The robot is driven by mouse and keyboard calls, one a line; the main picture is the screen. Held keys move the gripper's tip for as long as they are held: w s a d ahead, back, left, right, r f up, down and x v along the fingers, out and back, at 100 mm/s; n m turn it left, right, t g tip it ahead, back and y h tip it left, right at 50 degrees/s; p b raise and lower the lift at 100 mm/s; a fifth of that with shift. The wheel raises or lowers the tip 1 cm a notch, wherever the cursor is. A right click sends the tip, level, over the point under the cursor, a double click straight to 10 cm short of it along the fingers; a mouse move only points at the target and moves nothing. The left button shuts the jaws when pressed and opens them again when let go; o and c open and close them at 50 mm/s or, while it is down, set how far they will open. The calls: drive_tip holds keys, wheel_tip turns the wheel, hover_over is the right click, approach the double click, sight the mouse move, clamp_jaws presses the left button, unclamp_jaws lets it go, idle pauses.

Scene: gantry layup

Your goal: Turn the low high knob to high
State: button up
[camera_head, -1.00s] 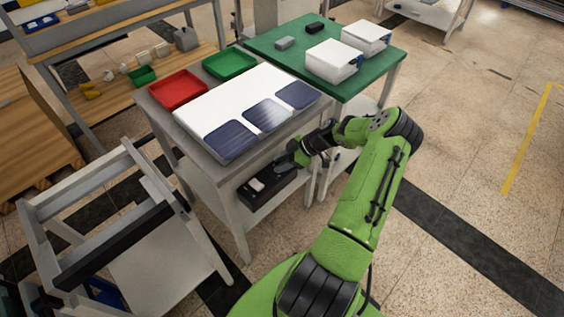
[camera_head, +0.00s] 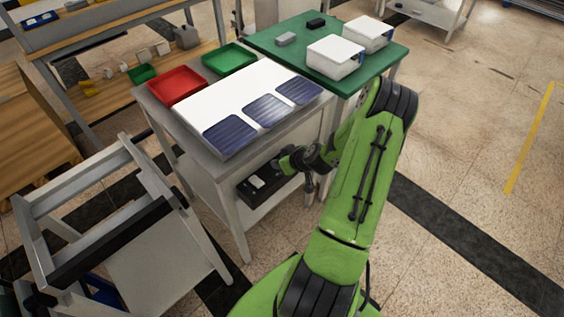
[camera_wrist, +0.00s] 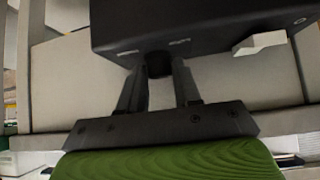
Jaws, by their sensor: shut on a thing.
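The round black knob (camera_wrist: 158,64) sits on the front of a black box (camera_wrist: 200,22) in the wrist view. My gripper (camera_wrist: 160,72) is shut on the knob, one finger on each side of it. Small pale marks flank the knob on the box face, too blurred to read. In the head view the black box (camera_head: 257,196) is under the front edge of the table, and my gripper (camera_head: 282,170) is at its right part. The knob itself is hidden in the head view.
A white rocker-like part (camera_wrist: 259,42) sticks out of the box to the right of the knob. Above the box, the table (camera_head: 215,168) carries a white sheet (camera_head: 225,95) with dark blue panels (camera_head: 265,110). Red (camera_head: 176,85) and green (camera_head: 230,58) trays stand behind.

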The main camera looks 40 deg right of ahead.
drive_tip(key=m+h, duration=0.2)
drive_tip(key=a+m+g+h, duration=0.1)
drive_tip(key=m+h, duration=0.1)
drive_tip(key=m, duration=0.1)
drive_tip(key=shift+w, duration=0.2)
drive_tip(key=shift+f+m+g+h+b, duration=0.1)
drive_tip(key=shift+m+g+h+b, duration=0.9)
drive_tip(key=shift+m, duration=1)
drive_tip(key=o, duration=0.8)
drive_tip(key=shift+c, duration=0.2)
drive_tip(key=p+v, duration=1.5)
drive_tip(key=p, duration=0.2)
drive_tip(key=shift+a+p, duration=0.35)
drive_tip(key=shift+p, duration=0.05)
drive_tip(key=shift+s, duration=0.1)
